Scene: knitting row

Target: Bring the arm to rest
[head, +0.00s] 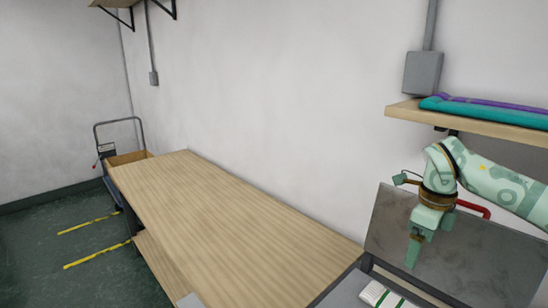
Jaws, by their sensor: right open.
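My right arm comes in from the right edge in the head view, pale green with dark and brass-coloured joints. Its gripper (422,246) points downward, open, with nothing seen between its fingers. It hangs in front of a grey metal panel (390,232) at the lower right, below the wall shelf. My left arm and gripper do not show.
A bare wooden table (215,220) runs along the white wall. A wooden shelf (470,117) holds folded teal and purple cloth (490,110) above my right arm. A cart (118,145) stands beyond the table. A white-and-green item (380,296) lies at the bottom right.

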